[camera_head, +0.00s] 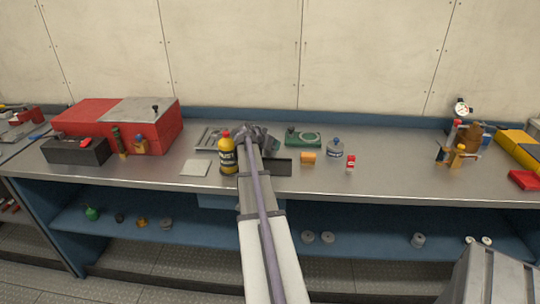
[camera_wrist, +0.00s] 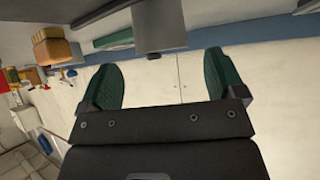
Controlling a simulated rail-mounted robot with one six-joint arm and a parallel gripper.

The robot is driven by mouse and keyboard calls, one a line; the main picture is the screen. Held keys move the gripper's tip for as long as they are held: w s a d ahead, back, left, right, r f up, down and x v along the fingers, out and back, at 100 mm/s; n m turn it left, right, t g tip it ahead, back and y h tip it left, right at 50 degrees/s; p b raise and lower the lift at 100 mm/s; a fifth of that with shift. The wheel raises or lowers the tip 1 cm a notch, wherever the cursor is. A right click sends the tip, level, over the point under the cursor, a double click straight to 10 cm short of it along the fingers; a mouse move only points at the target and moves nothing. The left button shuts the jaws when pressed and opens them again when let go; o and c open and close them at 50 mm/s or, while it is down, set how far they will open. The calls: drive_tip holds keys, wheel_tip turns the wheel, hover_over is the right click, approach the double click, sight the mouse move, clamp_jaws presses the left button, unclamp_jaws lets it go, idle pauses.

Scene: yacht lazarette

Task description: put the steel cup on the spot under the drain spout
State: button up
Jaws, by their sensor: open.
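My gripper (camera_head: 252,133) reaches over the back middle of the steel worktop, mostly hidden behind my own arm in the head view. In the wrist view my gripper (camera_wrist: 167,82) has its two green-padded fingers wide apart, with nothing held between them. A grey block-like thing (camera_wrist: 158,25) with a small dark piece below it shows beyond the fingertips; I cannot tell what it is. I cannot make out the steel cup, the drain spout or the spot under it for certain in either view.
A red case (camera_head: 90,117) and a dark box (camera_head: 75,152) stand at left. A yellow bottle (camera_head: 227,155) stands close left of my arm, beside a pale square plate (camera_head: 196,169). A green case (camera_head: 303,137), orange block (camera_head: 308,158) and clear jar (camera_head: 335,148) are at right.

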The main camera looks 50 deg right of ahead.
drive_tip(key=b+x, duration=0.3)
drive_tip(key=x, duration=0.2)
drive_tip(key=shift+w+d+f, duration=0.1)
drive_tip(key=shift+w, duration=0.05)
drive_tip(key=shift+c, duration=0.4)
drive_tip(key=c, duration=1)
wheel_tip(320, 180, up, 10)
drive_tip(key=p, duration=1)
